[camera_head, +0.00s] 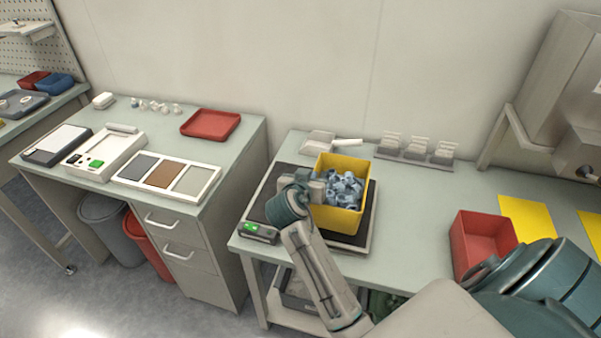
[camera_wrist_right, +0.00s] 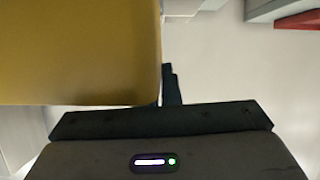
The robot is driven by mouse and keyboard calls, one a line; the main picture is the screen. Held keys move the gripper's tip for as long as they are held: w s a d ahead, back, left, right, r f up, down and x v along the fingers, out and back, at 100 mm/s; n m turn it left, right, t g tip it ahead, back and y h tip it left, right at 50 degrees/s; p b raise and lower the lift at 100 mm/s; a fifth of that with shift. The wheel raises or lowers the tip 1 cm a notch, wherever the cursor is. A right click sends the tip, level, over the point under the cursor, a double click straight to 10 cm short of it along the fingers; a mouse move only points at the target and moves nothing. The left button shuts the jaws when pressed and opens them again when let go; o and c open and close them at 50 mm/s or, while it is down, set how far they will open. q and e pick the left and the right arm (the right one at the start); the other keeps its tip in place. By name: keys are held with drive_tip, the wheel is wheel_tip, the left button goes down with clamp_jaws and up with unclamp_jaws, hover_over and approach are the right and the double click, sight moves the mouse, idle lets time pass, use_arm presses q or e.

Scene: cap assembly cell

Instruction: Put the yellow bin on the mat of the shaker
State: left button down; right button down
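The yellow bin (camera_head: 338,217), full of blue-grey parts (camera_head: 344,188), is over the right part of the dark mat (camera_head: 262,208) of the shaker (camera_head: 352,247). I cannot tell whether its base touches the mat. My right gripper (camera_head: 314,189) is at the bin's left wall and looks shut on it, with a grey finger showing at the rim. In the right wrist view the yellow bin wall (camera_wrist_right: 75,55) fills the upper left, close to the gripper (camera_wrist_right: 168,88). One dark finger shows beside the wall; the other is hidden. My left gripper is out of view.
A small box with a green display (camera_head: 258,231) is at the shaker's front left. Clear containers (camera_head: 415,149) stand behind the bin. A red bin (camera_head: 480,240) and a yellow sheet (camera_head: 526,217) are to the right. Bare tabletop lies between shaker and red bin.

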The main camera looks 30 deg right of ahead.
drive_tip(key=w+f+p, duration=0.2)
drive_tip(key=w+f, duration=0.2)
drive_tip(key=w, duration=0.1)
drive_tip(key=shift+w+d+p, duration=0.2)
drive_tip(key=shift+w+p, duration=0.1)
drive_tip(key=shift+w, duration=0.1)
drive_tip(key=c, duration=1.7)
unclamp_jaws()
drive_tip(key=shift+o, duration=0.3)
